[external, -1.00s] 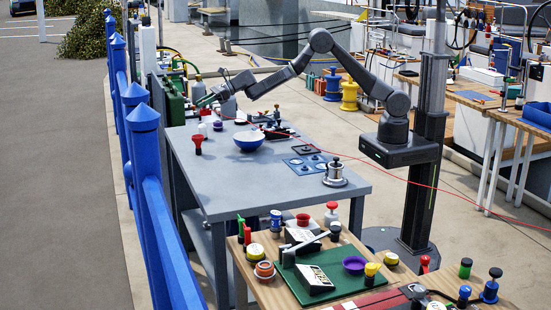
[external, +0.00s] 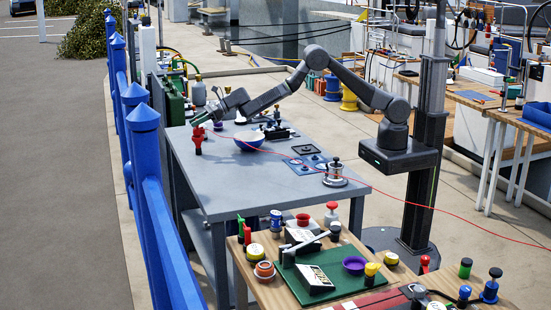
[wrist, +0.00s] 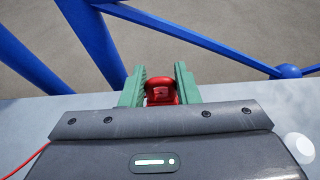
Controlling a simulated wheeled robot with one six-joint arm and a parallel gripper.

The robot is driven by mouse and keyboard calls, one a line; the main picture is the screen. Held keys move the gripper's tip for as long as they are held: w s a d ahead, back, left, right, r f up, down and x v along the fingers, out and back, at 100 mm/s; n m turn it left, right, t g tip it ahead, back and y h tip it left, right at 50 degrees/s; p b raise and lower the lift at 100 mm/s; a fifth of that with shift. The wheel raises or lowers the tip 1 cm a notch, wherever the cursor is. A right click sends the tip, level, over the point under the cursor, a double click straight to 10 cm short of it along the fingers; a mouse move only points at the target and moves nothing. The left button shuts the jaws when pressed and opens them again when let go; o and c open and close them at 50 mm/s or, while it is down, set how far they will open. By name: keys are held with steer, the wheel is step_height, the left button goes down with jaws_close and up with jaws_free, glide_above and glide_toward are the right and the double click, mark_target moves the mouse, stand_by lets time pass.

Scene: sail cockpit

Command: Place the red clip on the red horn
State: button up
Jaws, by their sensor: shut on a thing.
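My gripper (external: 198,121) is low over the left edge of the grey table (external: 240,192). In the wrist view its green fingers (wrist: 160,92) are shut on a red piece (wrist: 160,93), which looks like the red clip. In the external view the red horn (external: 197,146) stands upright at the table's left edge, directly below the fingertips. Red shows without a clear gap between fingertips and horn. I cannot tell clip from horn there, nor whether they touch. The horn is not distinct in the wrist view.
A white round-topped object (wrist: 299,147) is near my gripper. A thin red line (external: 300,158) crosses the table. Blue railings (external: 150,180) run close along the left. The table's near left top is clear.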

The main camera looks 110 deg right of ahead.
steer(key=shift+f, duration=0.35)
steer(key=shift+f, duration=0.15)
steer(key=o, duration=0.9)
steer(key=shift+o, duration=0.2)
steer(key=shift+r, duration=0.2)
steer(key=shift+s+f, duration=0.1)
steer(key=shift+s, duration=0.15)
steer(key=b+v, duration=0.4)
steer(key=v, duration=0.7)
steer(key=shift+s+b, duration=0.25)
steer(key=shift+b, duration=0.15)
